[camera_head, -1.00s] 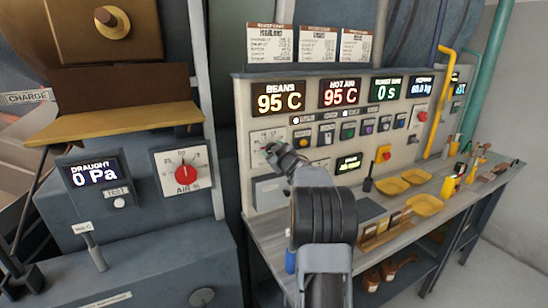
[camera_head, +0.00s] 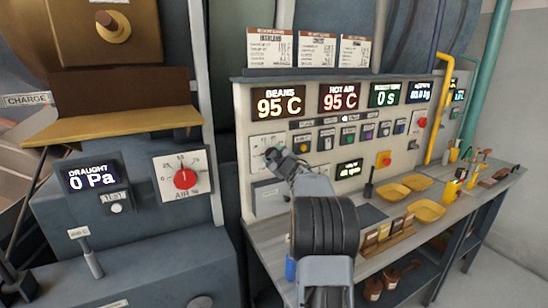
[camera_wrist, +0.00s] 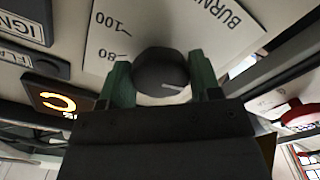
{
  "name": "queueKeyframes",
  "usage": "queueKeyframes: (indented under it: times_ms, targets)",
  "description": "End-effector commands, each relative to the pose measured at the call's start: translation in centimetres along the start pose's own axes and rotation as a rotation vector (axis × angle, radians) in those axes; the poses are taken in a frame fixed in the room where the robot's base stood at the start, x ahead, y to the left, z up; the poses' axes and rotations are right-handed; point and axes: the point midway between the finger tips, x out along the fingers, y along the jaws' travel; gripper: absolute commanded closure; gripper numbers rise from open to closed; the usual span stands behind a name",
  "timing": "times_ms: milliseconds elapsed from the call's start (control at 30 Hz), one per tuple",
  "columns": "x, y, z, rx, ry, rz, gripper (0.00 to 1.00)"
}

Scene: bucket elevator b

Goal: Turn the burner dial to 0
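The burner dial is a round black knob (camera_wrist: 160,72) with a white pointer line, on a white scale plate (camera_wrist: 180,28). In the wrist view the plate shows 80, 100 and part of the word BURNER. The pointer line lies toward the right finger, away from the 80 and 100 marks. My gripper (camera_wrist: 161,80) has its two green fingers on either side of the knob, seemingly pressed against it. In the head view my gripper (camera_head: 273,154) is at the scale plate (camera_head: 258,141) on the panel's left. It hides the knob there.
Buttons and a red knob (camera_head: 422,122) are right of the dial, below the displays. A counter (camera_head: 375,213) with yellow trays (camera_head: 426,210) runs below the panel. The red air dial (camera_head: 185,179) is on the machine at left.

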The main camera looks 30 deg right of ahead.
Motion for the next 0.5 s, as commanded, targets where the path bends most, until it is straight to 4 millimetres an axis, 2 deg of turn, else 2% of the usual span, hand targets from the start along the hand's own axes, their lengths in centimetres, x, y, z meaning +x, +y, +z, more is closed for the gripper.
queueKeyframes:
  times_ms: [33, 233, 500]
  targets:
    - [0.00, -0.01, 0.00, -0.001, 0.000, 0.000, 0.37]
    - [0.00, 0.00, 0.00, 0.001, 0.000, 0.000, 0.19]
    - [-0.22, 0.01, 0.03, 0.002, 0.000, 0.001, 0.19]
